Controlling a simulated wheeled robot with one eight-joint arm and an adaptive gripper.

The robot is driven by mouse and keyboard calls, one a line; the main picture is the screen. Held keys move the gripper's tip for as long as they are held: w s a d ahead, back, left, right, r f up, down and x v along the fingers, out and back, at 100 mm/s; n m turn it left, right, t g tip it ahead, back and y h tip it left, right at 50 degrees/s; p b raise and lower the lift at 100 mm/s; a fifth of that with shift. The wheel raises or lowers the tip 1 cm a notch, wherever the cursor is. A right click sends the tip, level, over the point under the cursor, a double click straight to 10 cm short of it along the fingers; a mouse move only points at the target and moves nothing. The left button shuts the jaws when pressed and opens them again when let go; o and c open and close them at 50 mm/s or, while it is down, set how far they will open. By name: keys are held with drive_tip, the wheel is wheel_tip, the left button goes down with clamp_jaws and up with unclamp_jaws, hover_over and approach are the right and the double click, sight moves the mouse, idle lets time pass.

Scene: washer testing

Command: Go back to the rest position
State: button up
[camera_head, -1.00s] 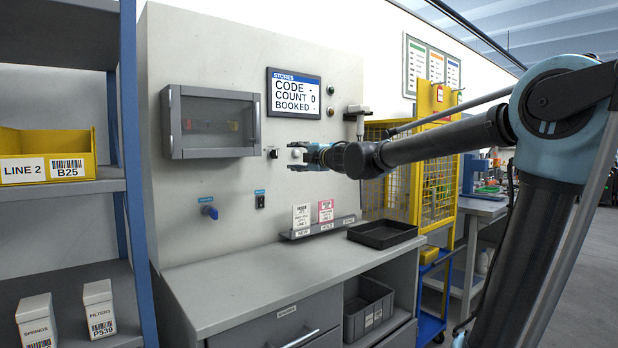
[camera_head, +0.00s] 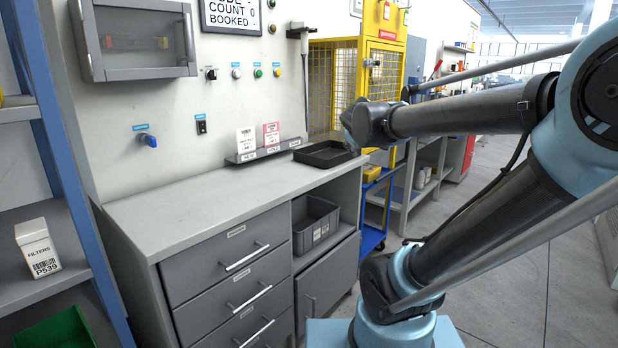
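My gripper (camera_head: 347,122) is at the end of my arm, in the right half of the head view. It points away and is mostly hidden behind my wrist, so I cannot tell whether its fingers are open or shut. It shows just above and at the right end of the black tray (camera_head: 303,156) on the workbench (camera_head: 190,203). I cannot tell whether it touches the tray. I see no object in it.
A wall cabinet (camera_head: 140,72), knobs and switches (camera_head: 202,126) are on the panel. A card holder (camera_head: 262,152) stands at the bench's back. A yellow mesh cage (camera_head: 385,65) and blue cart (camera_head: 372,238) are behind my arm. Shelves (camera_head: 30,240) stand left. Floor at right is clear.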

drive_tip(key=s+d+f+m+g, duration=0.2)
drive_tip(key=s+d+f+g, duration=0.1)
drive_tip(key=s+f, duration=0.4)
drive_tip(key=s+d+f+m+g, duration=0.2)
drive_tip(key=s+f+m+g, duration=0.1)
drive_tip(key=s+f, duration=0.5)
drive_tip(key=s+a+f+m+g+y, duration=0.2)
drive_tip(key=s+f+g, duration=0.2)
drive_tip(key=s+f, duration=0.5)
drive_tip(key=s, duration=0.3)
drive_tip(key=shift+s+a+f, duration=0.15)
drive_tip(key=shift+s+a, duration=0.05)
drive_tip(key=shift+a, duration=0.15)
